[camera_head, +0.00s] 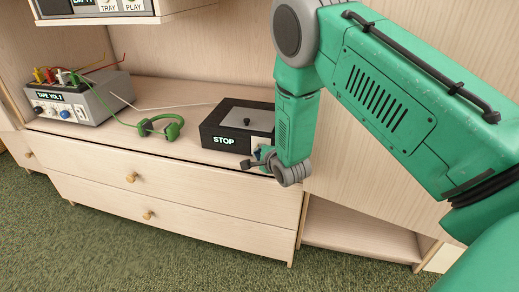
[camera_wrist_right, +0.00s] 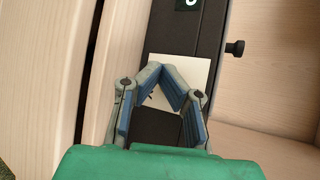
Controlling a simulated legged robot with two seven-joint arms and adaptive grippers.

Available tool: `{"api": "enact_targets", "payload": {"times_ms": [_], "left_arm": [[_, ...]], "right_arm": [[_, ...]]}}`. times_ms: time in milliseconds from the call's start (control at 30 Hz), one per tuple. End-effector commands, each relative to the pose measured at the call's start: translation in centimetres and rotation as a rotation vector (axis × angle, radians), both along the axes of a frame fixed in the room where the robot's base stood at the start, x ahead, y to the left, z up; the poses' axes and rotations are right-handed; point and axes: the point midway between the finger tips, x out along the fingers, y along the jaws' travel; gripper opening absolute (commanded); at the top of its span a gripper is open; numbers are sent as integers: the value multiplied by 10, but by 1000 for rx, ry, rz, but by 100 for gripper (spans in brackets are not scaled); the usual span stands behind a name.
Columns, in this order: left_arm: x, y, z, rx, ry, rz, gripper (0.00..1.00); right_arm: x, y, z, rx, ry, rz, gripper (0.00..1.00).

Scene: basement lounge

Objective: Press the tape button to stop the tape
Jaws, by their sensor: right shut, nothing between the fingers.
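The tape player is a black box (camera_head: 222,122) with a glowing "STOP" label (camera_head: 224,140) on its front, standing on the cabinet top. A pale square plate (camera_wrist_right: 190,70) sits on its front beside the label; it also shows partly in the head view (camera_head: 262,131). My right gripper (camera_head: 261,156) is shut and empty, in front of the box's right end. In the wrist view its blue-padded fingers (camera_wrist_right: 164,76) overlap the pale plate and hide part of it. I cannot tell whether they touch it. My left gripper is not in view.
A grey box labelled "TAPE VOL" (camera_head: 80,100) with coloured plugs and cables stands at left. Green headphones (camera_head: 160,127) lie between the boxes. Drawers with round knobs (camera_head: 131,177) are below. A shelf with "TRAY" and "PLAY" labels (camera_head: 108,7) hangs above.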

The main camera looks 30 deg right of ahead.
Motion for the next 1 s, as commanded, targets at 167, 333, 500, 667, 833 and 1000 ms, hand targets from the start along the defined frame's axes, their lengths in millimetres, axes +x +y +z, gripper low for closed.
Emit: {"api": "enact_targets", "payload": {"times_ms": [167, 333, 500, 667, 833, 1000], "left_arm": [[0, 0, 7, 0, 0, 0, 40], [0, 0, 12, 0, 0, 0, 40], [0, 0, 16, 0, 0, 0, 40], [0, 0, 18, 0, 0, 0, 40], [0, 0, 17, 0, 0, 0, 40], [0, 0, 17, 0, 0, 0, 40]], "right_arm": [[-11, 13, 1, 2, 2, 1, 0], [-22, 26, 1, 2, 3, 0, 0], [-32, 38, 1, 1, 2, 0, 0], [-38, 45, 1, 0, 0, 1, 0], [-38, 45, 0, 0, 0, 0, 0], [-38, 45, 0, 0, 0, 0, 0]]}}
